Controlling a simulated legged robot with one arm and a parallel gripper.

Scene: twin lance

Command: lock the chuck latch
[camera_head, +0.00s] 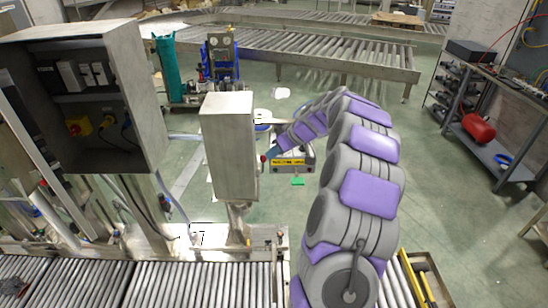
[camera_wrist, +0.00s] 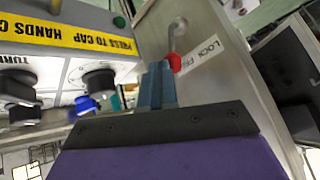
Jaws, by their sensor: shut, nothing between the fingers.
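The chuck latch shows in the wrist view as a small metal lever with a red knob (camera_wrist: 174,62) on a grey metal panel, beside a white label (camera_wrist: 201,55) reading "LOCK" and a partly cut-off word. In the head view the red knob (camera_head: 263,158) is a small spot at the right edge of the grey box. My gripper (camera_wrist: 160,70) is shut and empty, its blue-grey fingertips close to the left of the knob. I cannot tell whether they touch it. In the head view my gripper (camera_head: 271,154) is small, beside the box's right side.
The capping machine (camera_head: 291,166) with a yellow label stands right of the box (camera_head: 228,145). A control cabinet (camera_head: 95,95), roller conveyors (camera_head: 200,285) and a shelf rack (camera_head: 490,120) surround open floor.

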